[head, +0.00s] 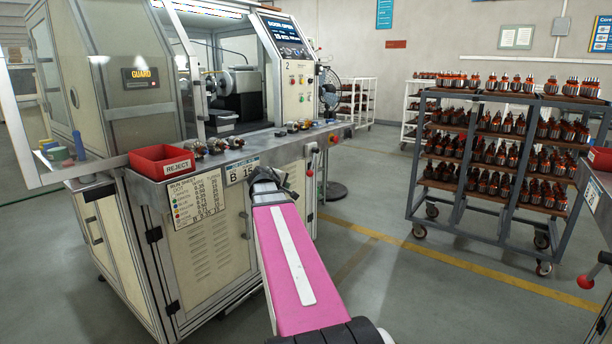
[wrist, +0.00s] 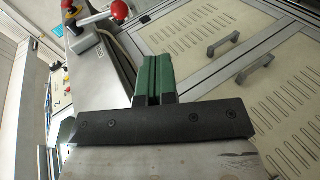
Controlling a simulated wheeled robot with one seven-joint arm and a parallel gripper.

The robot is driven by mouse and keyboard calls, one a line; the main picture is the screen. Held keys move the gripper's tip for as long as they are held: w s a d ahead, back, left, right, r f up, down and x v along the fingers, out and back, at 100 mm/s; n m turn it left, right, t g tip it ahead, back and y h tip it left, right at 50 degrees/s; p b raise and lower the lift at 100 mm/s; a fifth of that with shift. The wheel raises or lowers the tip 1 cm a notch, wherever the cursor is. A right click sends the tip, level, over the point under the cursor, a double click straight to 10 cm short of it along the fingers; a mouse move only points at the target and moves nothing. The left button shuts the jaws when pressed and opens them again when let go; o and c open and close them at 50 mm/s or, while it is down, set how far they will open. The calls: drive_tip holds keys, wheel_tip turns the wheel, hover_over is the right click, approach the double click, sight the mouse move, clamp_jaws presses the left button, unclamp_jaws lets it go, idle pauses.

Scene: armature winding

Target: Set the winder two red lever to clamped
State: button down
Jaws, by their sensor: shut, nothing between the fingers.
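Winder two, a cream cabinet machine with a "2" on its control panel (head: 288,75), stands left of centre in the head view. A red ball-ended lever (head: 333,140) shows at the right end of its bench. In the wrist view a red ball (wrist: 120,10) on a pale rod is at the top, beyond my fingers. I cannot tell whether the lever is at clamped. My gripper (head: 266,178) is in front of the bench edge, left of the lever and apart from it. Its green fingers (wrist: 153,80) are shut and empty.
A red reject bin (head: 162,162) and several small wound parts (head: 215,146) sit along the bench front. A rack of armatures (head: 480,150) stands at the right. Another bench with a red knob (head: 585,282) is at the right edge. The floor between is clear.

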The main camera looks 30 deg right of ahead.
sight(309, 174)
drive_tip(key=shift+n+t+h, duration=0.3)
drive_tip(key=shift+h, duration=0.4)
drive_tip(key=d+r, duration=0.2)
drive_tip(key=r, duration=0.1)
drive_tip(key=d+r, duration=0.1)
drive_tip(key=shift+w+r, duration=0.2)
drive_tip(key=shift+r, duration=0.1)
drive_tip(key=x, duration=1.3)
drive_tip(key=shift+w+d+f, duration=0.2)
drive_tip(key=shift+w, duration=0.1)
drive_tip(key=shift+d, duration=0.1)
